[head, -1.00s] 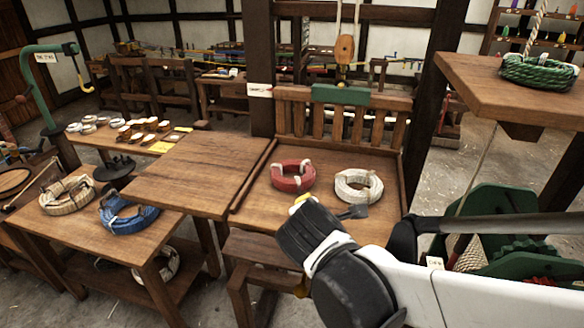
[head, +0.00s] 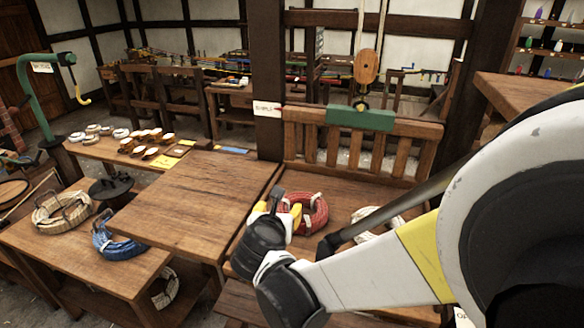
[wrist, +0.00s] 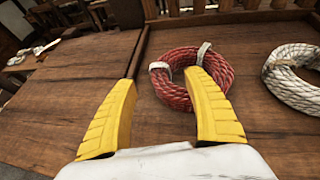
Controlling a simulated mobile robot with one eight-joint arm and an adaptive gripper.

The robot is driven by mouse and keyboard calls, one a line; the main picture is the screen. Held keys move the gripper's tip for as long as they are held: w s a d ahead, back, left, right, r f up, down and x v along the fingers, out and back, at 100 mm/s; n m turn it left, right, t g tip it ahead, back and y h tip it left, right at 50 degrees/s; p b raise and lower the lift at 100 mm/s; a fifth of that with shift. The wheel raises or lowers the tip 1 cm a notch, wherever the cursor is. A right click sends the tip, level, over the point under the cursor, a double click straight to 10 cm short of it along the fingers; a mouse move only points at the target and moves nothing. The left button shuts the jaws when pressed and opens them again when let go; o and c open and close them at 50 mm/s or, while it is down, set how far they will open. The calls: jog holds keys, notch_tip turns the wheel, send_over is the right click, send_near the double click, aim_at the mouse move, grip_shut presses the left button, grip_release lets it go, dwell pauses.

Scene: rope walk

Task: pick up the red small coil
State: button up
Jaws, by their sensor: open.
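The red small coil (head: 319,214) lies flat on the wooden bench with the slatted back, with pale ties around it. My gripper (head: 283,209) is at its left side in the head view and hides part of it. In the wrist view the red coil (wrist: 222,70) is ahead of my gripper (wrist: 160,78). The two yellow fingers are spread apart with nothing held between them. The right finger overlaps the coil's near part in the picture, and the left finger is left of it. I cannot tell whether the right finger touches the rope.
A white coil (wrist: 291,76) lies right of the red one, partly behind my arm in the head view. A raised wooden tabletop (head: 190,200) adjoins on the left. A blue coil (head: 115,240) lies further left. A pulley block (head: 366,68) hangs behind the bench.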

aim_at(284, 206)
jog(key=x, duration=0.5)
jog(key=shift+w+d+f+b, duration=0.1)
jog(key=shift+w+f+b, duration=0.05)
jog(key=shift+f+b, duration=0.2)
grip_shut()
